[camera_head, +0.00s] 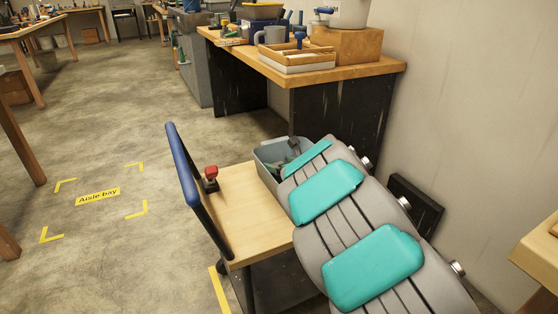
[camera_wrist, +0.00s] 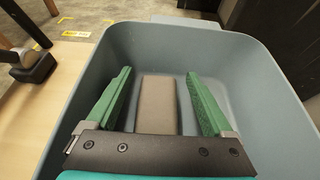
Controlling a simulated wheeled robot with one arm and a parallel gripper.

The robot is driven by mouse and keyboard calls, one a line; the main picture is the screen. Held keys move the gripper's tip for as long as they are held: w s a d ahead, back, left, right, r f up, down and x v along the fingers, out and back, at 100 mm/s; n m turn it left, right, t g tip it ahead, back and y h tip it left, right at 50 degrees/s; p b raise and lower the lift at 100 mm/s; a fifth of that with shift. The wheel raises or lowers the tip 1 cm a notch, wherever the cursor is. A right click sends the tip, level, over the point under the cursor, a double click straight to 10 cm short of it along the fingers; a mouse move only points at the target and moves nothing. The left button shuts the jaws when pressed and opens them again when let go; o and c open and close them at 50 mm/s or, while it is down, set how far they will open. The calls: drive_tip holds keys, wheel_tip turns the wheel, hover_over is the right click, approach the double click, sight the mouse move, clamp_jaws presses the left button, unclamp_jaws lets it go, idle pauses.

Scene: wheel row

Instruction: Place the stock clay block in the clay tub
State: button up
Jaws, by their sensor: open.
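The clay block (camera_wrist: 157,105) is a grey-brown rectangular bar inside the blue-grey clay tub (camera_wrist: 262,75) in the wrist view. It appears to lie on the tub's floor. My gripper (camera_wrist: 159,74) is open, with one green finger on each side of the block and a visible gap on both sides. The block's near end is hidden behind the gripper's dark crosspiece. In the head view the tub (camera_head: 264,161) stands at the far end of the wooden cart, and my arm covers much of it. The block cannot be made out there.
The cart's wooden top (camera_head: 238,205) has a blue handle (camera_head: 181,163) and a red-topped device (camera_head: 211,174). A workbench (camera_head: 372,72) with trays and tools stands behind the tub. A wall is at the right. The floor at the left, around the Aisle bay mark (camera_head: 98,197), is clear.

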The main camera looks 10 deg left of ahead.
drive_tip(key=v, duration=1.1)
drive_tip(key=shift+d+r, duration=0.2)
drive_tip(key=shift+r, duration=0.25)
